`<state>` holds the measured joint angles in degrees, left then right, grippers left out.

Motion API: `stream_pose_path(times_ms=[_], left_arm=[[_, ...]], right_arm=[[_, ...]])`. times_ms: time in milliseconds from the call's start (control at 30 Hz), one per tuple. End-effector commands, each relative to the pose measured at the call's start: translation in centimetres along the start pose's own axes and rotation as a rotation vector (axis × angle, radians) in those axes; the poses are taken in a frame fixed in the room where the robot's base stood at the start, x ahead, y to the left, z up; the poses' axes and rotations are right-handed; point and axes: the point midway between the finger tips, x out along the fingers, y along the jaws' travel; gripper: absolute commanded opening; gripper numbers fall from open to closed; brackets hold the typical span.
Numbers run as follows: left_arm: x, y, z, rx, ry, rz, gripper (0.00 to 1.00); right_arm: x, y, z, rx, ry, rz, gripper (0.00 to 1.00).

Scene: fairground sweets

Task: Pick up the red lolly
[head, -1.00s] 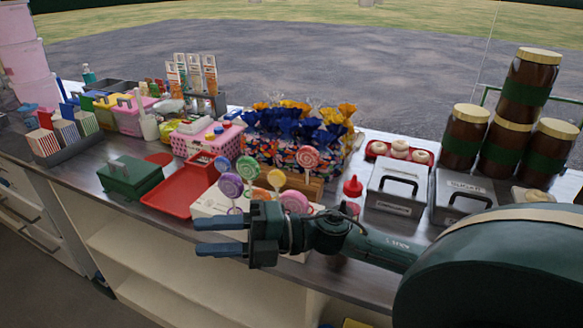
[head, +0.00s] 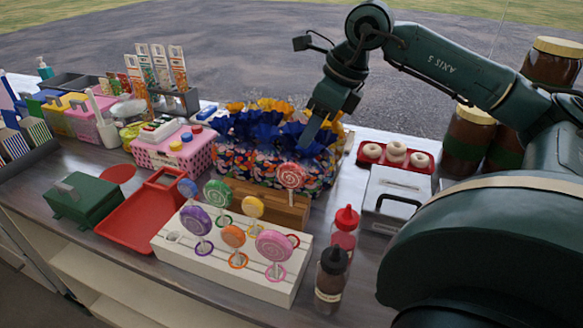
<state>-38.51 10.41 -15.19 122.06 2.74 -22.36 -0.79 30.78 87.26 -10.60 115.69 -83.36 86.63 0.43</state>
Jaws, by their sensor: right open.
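The red lolly (head: 291,176) has a round head with a pale swirl. It stands upright at the back right of a white lolly stand (head: 215,262). My right gripper (head: 312,127) is above and behind the red lolly, over the right part of the floral box of wrapped sweets. Its fingers point down; it is open and holds nothing. The lower part of the lolly's stick is hard to make out. My left gripper is out of view.
Purple, green, blue, yellow, orange and pink lollies share the stand; the pink lolly (head: 273,244) is in front of the red one. A red sauce bottle (head: 343,232) and a dark-capped bottle (head: 331,278) stand to the right. The floral box (head: 262,165) is behind.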

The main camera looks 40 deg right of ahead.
Motion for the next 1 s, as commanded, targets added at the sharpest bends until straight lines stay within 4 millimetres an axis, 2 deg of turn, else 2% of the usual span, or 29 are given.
stream_pose_path(times_ms=[400, 633, 900, 1000], left_arm=[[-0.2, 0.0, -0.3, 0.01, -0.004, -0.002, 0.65], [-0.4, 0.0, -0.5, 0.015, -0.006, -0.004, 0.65], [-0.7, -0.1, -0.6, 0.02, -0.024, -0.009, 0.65], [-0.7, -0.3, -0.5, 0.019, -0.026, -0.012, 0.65]], right_arm=[[6.8, 0.0, 0.0, 0.0, 0.003, 0.003, 0.42], [8.4, -0.1, 0.1, 0.001, 0.002, 0.004, 0.42], [12.3, -0.4, 0.3, 0.0, 0.002, 0.004, 0.42], [12.9, -0.4, 0.3, -0.001, 0.002, 0.002, 0.42]])
